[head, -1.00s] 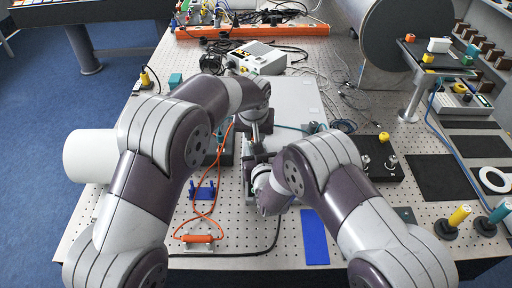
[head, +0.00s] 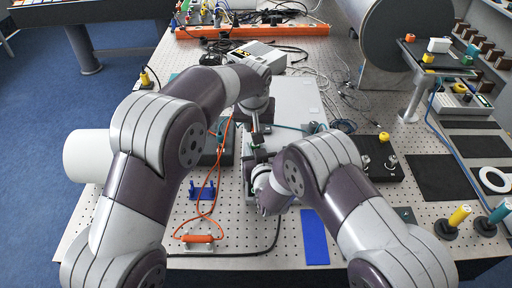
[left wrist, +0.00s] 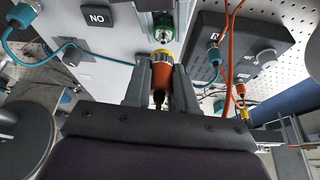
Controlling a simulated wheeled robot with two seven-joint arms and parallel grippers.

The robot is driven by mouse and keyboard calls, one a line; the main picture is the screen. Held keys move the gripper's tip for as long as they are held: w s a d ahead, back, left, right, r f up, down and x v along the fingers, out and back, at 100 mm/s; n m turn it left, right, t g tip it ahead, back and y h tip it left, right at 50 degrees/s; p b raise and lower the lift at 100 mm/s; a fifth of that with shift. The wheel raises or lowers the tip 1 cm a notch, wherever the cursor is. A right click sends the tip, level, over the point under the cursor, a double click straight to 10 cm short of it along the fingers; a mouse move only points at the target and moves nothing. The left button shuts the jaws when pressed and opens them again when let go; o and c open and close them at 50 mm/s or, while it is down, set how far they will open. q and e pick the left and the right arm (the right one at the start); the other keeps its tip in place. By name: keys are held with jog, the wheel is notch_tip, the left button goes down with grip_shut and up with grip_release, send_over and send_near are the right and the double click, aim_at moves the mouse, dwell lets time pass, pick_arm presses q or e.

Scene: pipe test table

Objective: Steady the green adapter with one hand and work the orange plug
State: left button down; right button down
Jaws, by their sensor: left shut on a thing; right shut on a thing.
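In the left wrist view the green adapter (left wrist: 163,28) has a metal end facing the orange plug (left wrist: 161,74). The plug has a yellow ring at its front and a dark cable end. My left gripper (left wrist: 160,75) is shut on the plug's sides. The plug is lined up with the adapter, with a small gap seeming to show between them. In the head view my left gripper (head: 256,138) is small and partly hidden. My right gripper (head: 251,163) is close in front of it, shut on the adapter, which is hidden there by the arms.
A dark box with connectors (left wrist: 240,50) stands beside the plug, with orange and teal cables near it. A blue strip (head: 314,237) and an orange cable connector (head: 198,239) lie at the table's front.

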pick_arm(q)
jog(key=shift+r, duration=2.55)
pick_arm(e)
jog(key=c, duration=0.8)
grip_release()
jog(key=shift+o, duration=0.2)
jog(key=v, duration=1.2)
